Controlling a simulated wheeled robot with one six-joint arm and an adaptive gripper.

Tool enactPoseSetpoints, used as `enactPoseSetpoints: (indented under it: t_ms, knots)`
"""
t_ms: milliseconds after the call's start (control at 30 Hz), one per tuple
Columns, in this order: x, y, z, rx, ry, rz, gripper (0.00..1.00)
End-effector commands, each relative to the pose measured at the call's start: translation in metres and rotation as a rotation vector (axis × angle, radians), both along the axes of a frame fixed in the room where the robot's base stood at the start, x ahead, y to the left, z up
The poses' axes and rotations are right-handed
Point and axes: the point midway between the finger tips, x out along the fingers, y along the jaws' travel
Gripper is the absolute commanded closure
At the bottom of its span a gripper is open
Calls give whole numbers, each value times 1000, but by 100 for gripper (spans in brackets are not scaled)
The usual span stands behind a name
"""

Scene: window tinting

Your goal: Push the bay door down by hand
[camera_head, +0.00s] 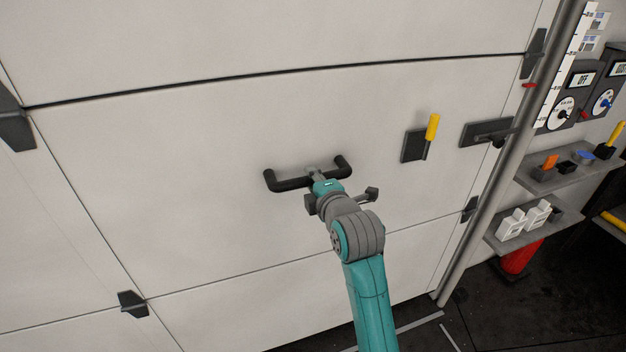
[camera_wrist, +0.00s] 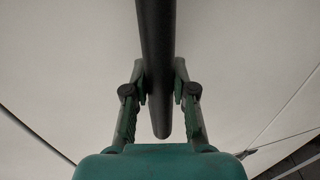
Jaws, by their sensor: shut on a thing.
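The bay door (camera_head: 190,130) is a white panelled door that fills most of the head view, with seams between its panels. A black bar handle (camera_head: 287,183) sits on the middle panel. My gripper (camera_head: 314,174) is at the middle of this handle. In the wrist view the dark handle bar (camera_wrist: 155,50) runs between the two fingers of my gripper (camera_wrist: 159,85), which are shut on it. The exact contact of the fingertips is partly hidden behind my wrist in the head view. The door's lower edge is partly hidden by my arm.
A yellow-handled lever (camera_head: 432,127) on a dark plate and a dark latch (camera_head: 487,133) are on the door's right. A grey vertical pole (camera_head: 505,150) stands at the door's edge. Shelves (camera_head: 535,220) with small items and dial panels (camera_head: 562,112) are further right.

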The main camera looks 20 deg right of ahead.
Motion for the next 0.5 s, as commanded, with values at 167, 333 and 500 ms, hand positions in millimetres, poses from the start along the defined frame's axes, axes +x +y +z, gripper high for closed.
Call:
enactPoseSetpoints:
  t_ms: [167, 333, 500]
  knots:
    - [0, 0, -28, 0, 12, 0, 100]
    - [0, 0, -46, 0, 23, 0, 100]
    - [-1, 0, -76, 0, 25, 0, 100]
